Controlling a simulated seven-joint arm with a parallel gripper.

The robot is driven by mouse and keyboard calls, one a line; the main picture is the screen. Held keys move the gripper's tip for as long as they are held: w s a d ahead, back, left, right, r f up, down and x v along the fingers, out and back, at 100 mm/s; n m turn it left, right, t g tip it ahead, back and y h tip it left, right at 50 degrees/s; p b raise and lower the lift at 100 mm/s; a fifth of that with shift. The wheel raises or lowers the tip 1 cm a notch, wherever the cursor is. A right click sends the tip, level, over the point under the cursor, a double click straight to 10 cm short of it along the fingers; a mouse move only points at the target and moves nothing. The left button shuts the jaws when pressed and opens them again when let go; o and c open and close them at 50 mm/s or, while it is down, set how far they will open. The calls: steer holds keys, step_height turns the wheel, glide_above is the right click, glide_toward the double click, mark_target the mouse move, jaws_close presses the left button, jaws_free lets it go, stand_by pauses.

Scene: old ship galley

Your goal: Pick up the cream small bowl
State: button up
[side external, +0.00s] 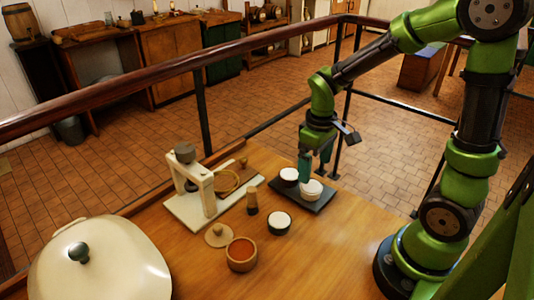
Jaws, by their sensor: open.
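Two small round cream-topped vessels sit on a dark tray (326,197). The nearer one, a cream small bowl (312,190), looks like it has stacked rims. The other cream-and-dark bowl (289,175) is just behind and left of it. A third cream-topped dark cup (279,223) stands on the table in front of the tray. I cannot tell for sure which one is the named bowl. My gripper (306,179) is open and points down at the tray, its teal fingers close above or beside the nearer cream bowl. Contact cannot be made out.
A cream press-like stand (206,190) is left of the tray, with a small brown bottle (252,201) beside it. A wooden bowl of orange-red contents (241,254) and a wooden lid (218,235) are nearer. A large white lidded pot (110,268) fills the lower left. The right tabletop is clear.

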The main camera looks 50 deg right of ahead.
mark_target(311, 186)
steer(key=f, duration=0.6)
steer(key=shift+w+f, duration=0.2)
steer(key=shift+f, duration=0.15)
steer(key=c, duration=1.2)
